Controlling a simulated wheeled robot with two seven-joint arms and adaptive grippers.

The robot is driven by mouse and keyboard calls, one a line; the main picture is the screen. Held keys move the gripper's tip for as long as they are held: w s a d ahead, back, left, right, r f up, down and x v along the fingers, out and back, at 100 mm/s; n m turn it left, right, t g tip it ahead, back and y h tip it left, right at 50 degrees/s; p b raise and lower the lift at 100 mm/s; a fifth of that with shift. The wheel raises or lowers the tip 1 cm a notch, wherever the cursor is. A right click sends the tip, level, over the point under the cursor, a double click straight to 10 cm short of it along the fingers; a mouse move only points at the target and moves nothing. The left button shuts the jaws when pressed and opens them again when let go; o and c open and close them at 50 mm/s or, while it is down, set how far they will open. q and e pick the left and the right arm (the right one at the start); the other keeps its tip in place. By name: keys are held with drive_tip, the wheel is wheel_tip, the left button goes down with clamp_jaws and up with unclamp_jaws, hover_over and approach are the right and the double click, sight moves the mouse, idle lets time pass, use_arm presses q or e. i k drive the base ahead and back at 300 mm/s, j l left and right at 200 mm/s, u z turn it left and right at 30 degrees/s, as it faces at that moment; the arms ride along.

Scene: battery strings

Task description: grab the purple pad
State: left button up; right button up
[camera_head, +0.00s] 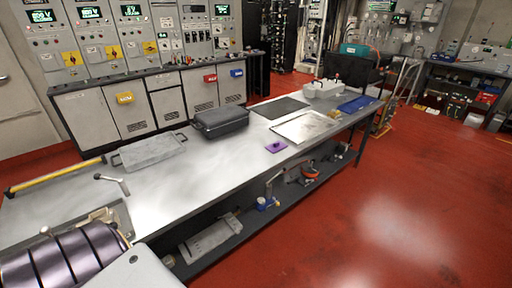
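The purple pad (276,146) is a small flat piece. It lies on the long grey metal workbench (210,168), close to the bench's front edge and right of the middle. Nothing covers it, and nothing touches it from the sides. Neither of my grippers can be made out in the head view, so no gripper shows near the pad.
A black case (221,122) stands behind and left of the pad. A pale flat plate (305,126) lies to its right, with a dark mat (281,108) behind. A grey tray (149,152) and yellow bar (55,176) lie left.

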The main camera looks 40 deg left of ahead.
sight(277, 146)
drive_tip(key=u, duration=1)
